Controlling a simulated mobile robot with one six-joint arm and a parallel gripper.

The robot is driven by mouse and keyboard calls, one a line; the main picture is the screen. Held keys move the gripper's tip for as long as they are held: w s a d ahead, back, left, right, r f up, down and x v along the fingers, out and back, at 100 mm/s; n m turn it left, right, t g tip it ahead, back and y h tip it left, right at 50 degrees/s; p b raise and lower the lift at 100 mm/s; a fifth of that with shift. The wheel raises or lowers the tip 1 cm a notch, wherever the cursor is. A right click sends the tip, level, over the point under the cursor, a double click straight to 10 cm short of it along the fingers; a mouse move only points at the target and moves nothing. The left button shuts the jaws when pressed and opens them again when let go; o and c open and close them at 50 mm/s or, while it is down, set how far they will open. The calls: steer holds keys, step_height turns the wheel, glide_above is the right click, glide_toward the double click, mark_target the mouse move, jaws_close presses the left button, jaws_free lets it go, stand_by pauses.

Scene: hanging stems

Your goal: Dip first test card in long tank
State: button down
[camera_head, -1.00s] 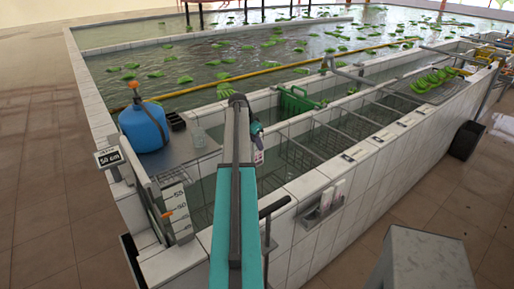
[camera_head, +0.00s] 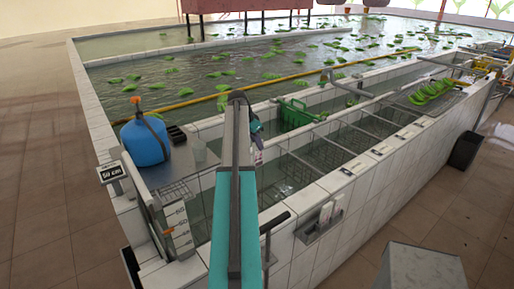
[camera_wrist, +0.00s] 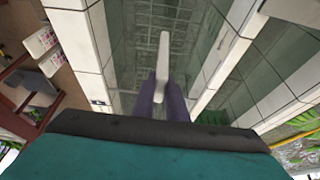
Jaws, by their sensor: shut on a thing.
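My gripper (camera_head: 257,134) is shut on a white test card (camera_head: 259,157), seen small in the head view. In the wrist view my gripper's dark fingers (camera_wrist: 161,97) hold the card (camera_wrist: 163,58) nearly edge-on, with its free end pointing away from them. The long tank (camera_head: 318,192) has pale tiled walls and dark water. The card is over the tank's water in the wrist view; I cannot tell whether its tip touches the surface.
More white cards (camera_head: 326,213) sit in a holder on the tank's outer wall. A green crate (camera_head: 296,114) stands beyond the gripper. Metal bars (camera_head: 363,131) cross the tank to the right. A blue container (camera_head: 145,143) stands left on a metal shelf.

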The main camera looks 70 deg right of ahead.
steer(key=shift+r+p, duration=0.65)
steer(key=shift+r, duration=1.45)
steer(key=shift+s, duration=0.1)
